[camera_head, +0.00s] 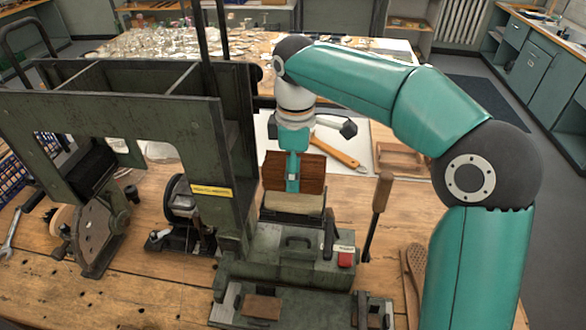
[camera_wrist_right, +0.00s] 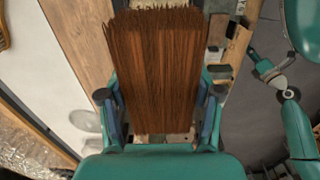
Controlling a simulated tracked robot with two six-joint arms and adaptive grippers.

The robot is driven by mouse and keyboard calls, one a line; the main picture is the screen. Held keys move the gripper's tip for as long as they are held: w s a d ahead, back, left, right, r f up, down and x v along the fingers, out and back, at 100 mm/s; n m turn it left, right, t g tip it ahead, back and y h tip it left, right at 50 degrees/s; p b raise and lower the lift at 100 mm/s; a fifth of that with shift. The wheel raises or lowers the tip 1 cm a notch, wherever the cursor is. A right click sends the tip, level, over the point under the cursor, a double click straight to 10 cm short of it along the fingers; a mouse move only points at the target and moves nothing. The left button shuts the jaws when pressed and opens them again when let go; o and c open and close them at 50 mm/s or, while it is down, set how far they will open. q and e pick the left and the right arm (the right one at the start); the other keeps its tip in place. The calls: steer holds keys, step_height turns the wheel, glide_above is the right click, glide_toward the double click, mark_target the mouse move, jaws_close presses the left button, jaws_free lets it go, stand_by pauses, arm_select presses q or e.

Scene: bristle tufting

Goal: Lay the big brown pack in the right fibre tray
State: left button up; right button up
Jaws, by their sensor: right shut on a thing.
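The big brown pack (camera_head: 306,172), a block of dark brown bristles, is held by my right gripper (camera_wrist_right: 158,108). In the right wrist view the pack (camera_wrist_right: 155,60) stands between the two fingers, which are closed on its sides. In the head view one teal finger crosses the pack's front face. The pack is just above and behind a pale tan block (camera_head: 293,203) on the green machine. I cannot make out the right fibre tray for certain; the pack and my gripper cover part of that area. My left gripper does not show in the head view.
The tall green machine frame (camera_head: 235,175) stands close to the left of the pack. An upright wooden-handled lever (camera_head: 380,195) stands to its right. An orange-handled tool (camera_head: 338,150) and a wooden tray (camera_head: 400,160) lie behind. Bare bench shows at the front left.

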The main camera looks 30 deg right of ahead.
steer(key=shift+f+b, duration=0.35)
steer(key=shift+f, duration=0.3)
stand_by(0.5)
steer(key=o, duration=1.2)
steer(key=shift+o, duration=0.8)
steer(key=shift+r, duration=0.15)
steer(key=shift+r+p, duration=3.85)
steer(key=shift+p, duration=0.05)
